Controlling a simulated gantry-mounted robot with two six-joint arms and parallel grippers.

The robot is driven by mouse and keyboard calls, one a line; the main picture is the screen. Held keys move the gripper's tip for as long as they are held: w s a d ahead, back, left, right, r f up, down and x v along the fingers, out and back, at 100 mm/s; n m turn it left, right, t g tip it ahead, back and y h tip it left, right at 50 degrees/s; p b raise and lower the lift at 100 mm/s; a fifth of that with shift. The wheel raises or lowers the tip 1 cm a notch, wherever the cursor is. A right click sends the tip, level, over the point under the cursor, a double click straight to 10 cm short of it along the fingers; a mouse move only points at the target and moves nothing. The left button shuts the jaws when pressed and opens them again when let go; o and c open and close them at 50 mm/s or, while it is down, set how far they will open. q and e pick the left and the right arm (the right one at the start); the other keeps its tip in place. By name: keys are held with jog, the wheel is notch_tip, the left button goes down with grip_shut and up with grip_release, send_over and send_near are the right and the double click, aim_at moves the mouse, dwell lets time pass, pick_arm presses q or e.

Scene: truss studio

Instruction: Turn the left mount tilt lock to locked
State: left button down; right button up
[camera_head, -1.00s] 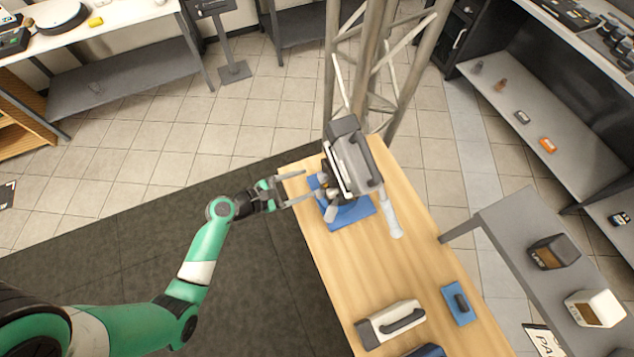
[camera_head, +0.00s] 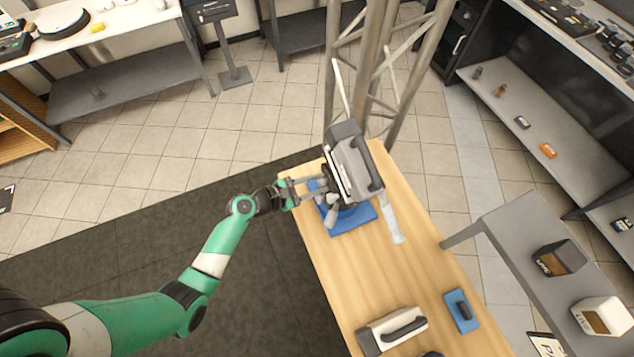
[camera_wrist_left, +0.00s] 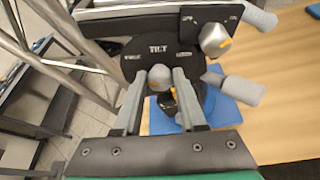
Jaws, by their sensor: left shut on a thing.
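The left mount is a grey boxy device (camera_head: 355,168) with a dark handle, standing over a blue base (camera_head: 352,219) at the far end of the wooden table. In the left wrist view its black plate (camera_wrist_left: 135,52) carries the label TILT. A rounded grey tilt lock knob (camera_wrist_left: 160,76) with an orange mark sits below that label. My left gripper (camera_head: 316,187) reaches the device from the left. Its fingers are shut on the tilt lock knob, one on each side. The fine lock markings are too small to read. My right gripper is not in view.
Another grey knob with a yellow mark (camera_wrist_left: 215,39) sits up and right of the tilt knob. A grey lever (camera_wrist_left: 235,88) sticks out to the right. A metal truss (camera_head: 375,75) rises behind. A white-and-grey case (camera_head: 392,330) and blue pad (camera_head: 461,310) lie nearer on the table.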

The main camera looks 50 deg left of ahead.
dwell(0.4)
pick_arm(q)
jog(key=shift+d+f+m+t+y+b, duration=0.15)
jog(key=shift+m+y+b, duration=0.15)
jog(key=shift+m, duration=0.2)
jog(key=shift+f+m+t+y+b, duration=0.1)
jog(key=shift+m+t+y+b, duration=0.15)
jog(key=shift+m, duration=0.25)
jog(key=shift+m+y+b, duration=0.35)
jog(key=shift+m+b, duration=0.25)
jog(key=m+t+b, duration=0.1)
jog(key=m+b, duration=0.1)
jog(key=b, duration=0.1)
jog(key=f+m+t+y+b, duration=0.1)
jog(key=m+b, duration=0.2)
jog(key=b, duration=0.1)
jog(key=shift+s+d+t+y, duration=0.1)
jog(key=shift+d+t+y, duration=0.05)
jog(key=shift+t+y, duration=0.15)
jog(key=m+t+b, duration=0.2)
jog(key=m+b, duration=0.3)
jog(key=b, duration=0.5)
jog(key=shift+f+m+b, duration=0.1)
jog(key=shift+m+b, duration=0.2)
jog(key=shift+r+m+t+b, duration=0.3)
jog(key=shift+m+b, duration=0.2)
jog(key=shift+b, duration=0.25)
